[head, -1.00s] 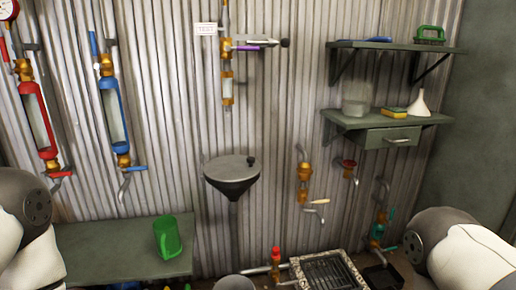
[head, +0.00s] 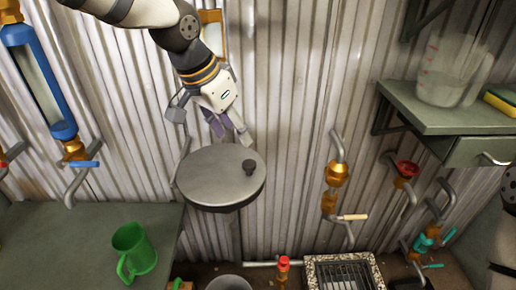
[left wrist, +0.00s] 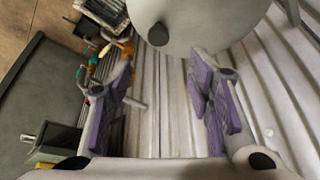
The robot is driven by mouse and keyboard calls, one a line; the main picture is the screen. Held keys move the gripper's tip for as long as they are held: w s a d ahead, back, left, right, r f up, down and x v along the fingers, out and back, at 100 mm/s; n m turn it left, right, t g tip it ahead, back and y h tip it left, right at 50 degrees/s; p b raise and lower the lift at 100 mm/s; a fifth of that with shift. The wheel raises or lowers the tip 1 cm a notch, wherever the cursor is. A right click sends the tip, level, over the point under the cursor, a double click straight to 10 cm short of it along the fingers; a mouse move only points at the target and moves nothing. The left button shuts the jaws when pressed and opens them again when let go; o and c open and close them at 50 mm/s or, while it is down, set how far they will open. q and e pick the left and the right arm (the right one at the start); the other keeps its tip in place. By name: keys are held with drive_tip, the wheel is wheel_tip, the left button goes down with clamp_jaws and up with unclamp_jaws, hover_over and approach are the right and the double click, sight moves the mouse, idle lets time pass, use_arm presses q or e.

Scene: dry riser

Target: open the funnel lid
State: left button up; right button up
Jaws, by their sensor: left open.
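The funnel lid (head: 218,178) is a flat grey disc with a small dark knob (head: 250,167) near its right side. It lies flat over the funnel, whose bowl is mostly hidden beneath it in the head view. My left gripper (head: 212,122) is open and empty, just above and behind the lid, near the wall. In the left wrist view the lid (left wrist: 205,22) and its knob (left wrist: 158,34) show at the top, beyond the spread purple-padded fingers of my left gripper (left wrist: 162,92), with nothing between them. My right gripper is out of view.
A green jug (head: 134,252) stands on the bench (head: 60,225) at left. A shelf (head: 440,112) with a clear jug (head: 447,78) juts out at upper right. A brass valve (head: 335,175) and a red-topped tap (head: 283,265) are right of the funnel. The corrugated wall is close behind.

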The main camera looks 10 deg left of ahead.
sight(249, 163)
use_arm(q)
drive_tip(key=x, duration=0.3)
drive_tip(key=b+x, duration=0.1)
drive_tip(key=x, duration=0.6)
drive_tip(key=shift+s+f, duration=0.2)
drive_tip(key=shift+s, duration=0.15)
drive_tip(key=shift+w+f, duration=0.2)
drive_tip(key=shift+f, duration=0.05)
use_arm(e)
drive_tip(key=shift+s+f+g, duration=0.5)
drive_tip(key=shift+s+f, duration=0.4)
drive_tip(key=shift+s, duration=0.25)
use_arm(q)
clamp_jaws()
